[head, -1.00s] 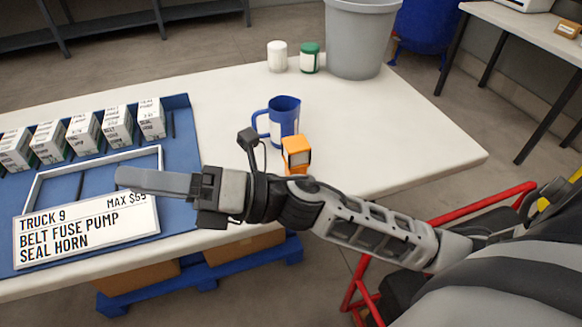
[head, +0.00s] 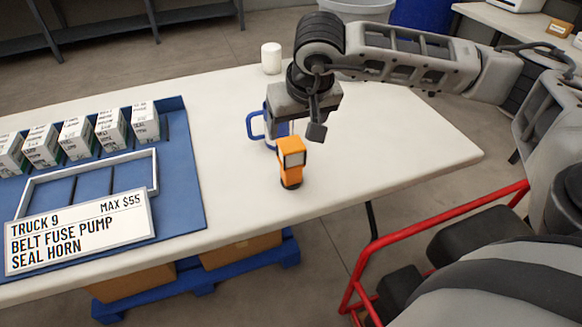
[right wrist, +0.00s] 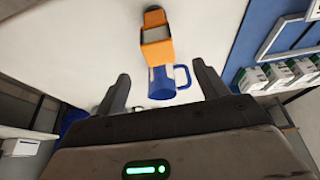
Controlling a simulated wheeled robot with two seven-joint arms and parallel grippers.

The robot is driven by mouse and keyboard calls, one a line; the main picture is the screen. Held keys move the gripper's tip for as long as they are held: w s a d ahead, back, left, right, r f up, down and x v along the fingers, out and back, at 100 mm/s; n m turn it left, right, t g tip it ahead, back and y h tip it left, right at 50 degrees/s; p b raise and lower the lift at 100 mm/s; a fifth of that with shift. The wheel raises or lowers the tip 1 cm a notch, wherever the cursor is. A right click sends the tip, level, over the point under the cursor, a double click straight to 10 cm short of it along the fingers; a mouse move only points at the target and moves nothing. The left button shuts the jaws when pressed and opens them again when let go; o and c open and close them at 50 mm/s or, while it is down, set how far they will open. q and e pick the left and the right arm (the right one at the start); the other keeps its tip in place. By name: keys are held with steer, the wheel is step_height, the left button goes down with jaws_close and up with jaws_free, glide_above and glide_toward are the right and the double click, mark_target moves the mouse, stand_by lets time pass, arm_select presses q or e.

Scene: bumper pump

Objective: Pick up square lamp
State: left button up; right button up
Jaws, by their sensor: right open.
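The square lamp (head: 291,163) is orange with a pale square face and a dark base. It stands upright on the white table, in front of the blue mug (head: 270,127). In the right wrist view the lamp (right wrist: 156,42) is near the top middle, beyond the open fingers, with the mug (right wrist: 162,84) between it and the gripper. My right gripper (right wrist: 162,85) is open and empty. In the head view it points down over the mug, just behind the lamp, and its fingers are mostly hidden. My left gripper is not in view.
A blue tray (head: 188,185) at left holds several white boxes, an empty white frame and a sign (head: 78,232) reading "TRUCK 9". A white canister (head: 271,58) and a grey bin (head: 357,8) are at the back. The table (head: 400,160) right of the lamp is clear.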

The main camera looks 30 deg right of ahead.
mark_target(291, 144)
steer(key=x, duration=0.5)
steer(key=shift+w+f, duration=0.1)
steer(key=shift+f, duration=0.25)
steer(key=shift+p+x, duration=0.4)
steer(key=shift+x, duration=2.4)
steer(key=shift+d, duration=0.1)
steer(key=shift+r, duration=0.1)
steer(key=c, duration=1.5)
jaws_close()
steer(key=shift+r, duration=0.2)
